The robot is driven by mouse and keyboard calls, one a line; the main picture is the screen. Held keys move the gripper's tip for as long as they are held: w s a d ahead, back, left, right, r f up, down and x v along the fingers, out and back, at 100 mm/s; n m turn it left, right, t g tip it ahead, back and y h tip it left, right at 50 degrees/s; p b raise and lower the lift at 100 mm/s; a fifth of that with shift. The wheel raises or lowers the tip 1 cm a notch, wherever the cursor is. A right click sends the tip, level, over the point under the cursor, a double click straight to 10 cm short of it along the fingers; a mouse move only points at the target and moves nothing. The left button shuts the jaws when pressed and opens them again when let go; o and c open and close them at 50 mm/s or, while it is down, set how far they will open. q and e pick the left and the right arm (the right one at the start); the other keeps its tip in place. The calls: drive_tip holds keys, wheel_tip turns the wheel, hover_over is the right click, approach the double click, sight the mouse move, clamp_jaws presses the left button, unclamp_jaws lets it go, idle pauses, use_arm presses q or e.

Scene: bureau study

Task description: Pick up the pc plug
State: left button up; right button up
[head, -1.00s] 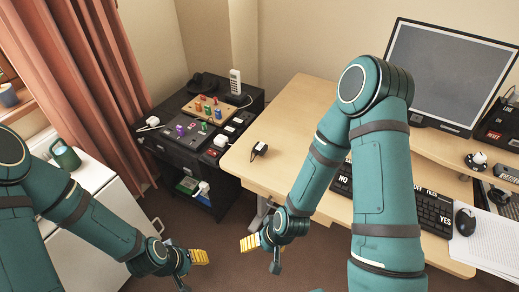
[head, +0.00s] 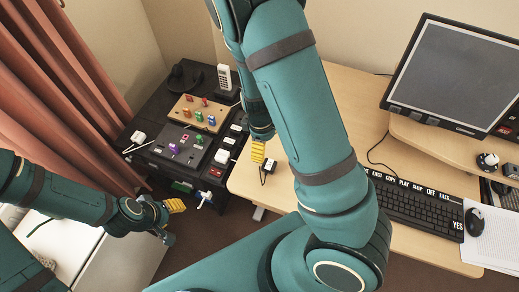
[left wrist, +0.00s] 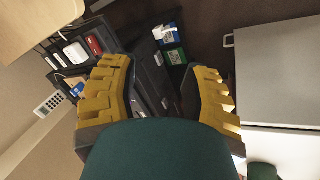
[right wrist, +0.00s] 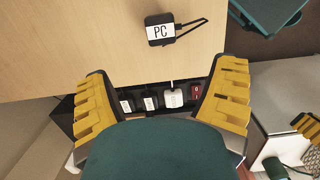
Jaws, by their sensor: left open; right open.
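The pc plug (head: 268,167) is a small black block on the desk's left edge, with a black cable. In the right wrist view the plug (right wrist: 160,30) shows a white "PC" label and lies ahead of my open fingers. My right gripper (head: 258,151) is beside the plug in the head view, its yellow finger partly in front of the desk edge. It is open and empty in the right wrist view (right wrist: 165,78). My left gripper (head: 172,206) is open and empty, low at the left, away from the plug; its fingers also show in the left wrist view (left wrist: 160,75).
The wooden desk (head: 345,95) holds a keyboard (head: 415,208), mouse (head: 474,220) and monitor (head: 455,75). A black side table (head: 150,112) left of the desk carries a board with coloured pieces (head: 198,112), a phone (head: 225,80) and a white plug (head: 222,156). A curtain (head: 65,90) hangs at the left.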

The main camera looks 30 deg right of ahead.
sight(269, 164)
drive_tip(key=f+b, duration=0.1)
drive_tip(key=f, duration=0.3)
drive_tip(key=s+f+b, duration=0.1)
drive_tip(key=f+b, duration=0.1)
drive_tip(key=f, duration=0.3)
drive_tip(key=d+f+b, duration=0.1)
drive_tip(key=f, duration=0.3)
drive_tip(key=shift+s+d+f, duration=0.1)
drive_tip(key=shift+s+f, duration=0.2)
drive_tip(key=shift+s, duration=0.05)
use_arm(q)
drive_tip(key=f, duration=0.1)
drive_tip(key=s+f, duration=0.1)
drive_tip(key=f, duration=0.2)
drive_tip(key=shift+s+d, duration=0.15)
drive_tip(key=shift+s, duration=0.2)
use_arm(e)
drive_tip(key=c, duration=1.2)
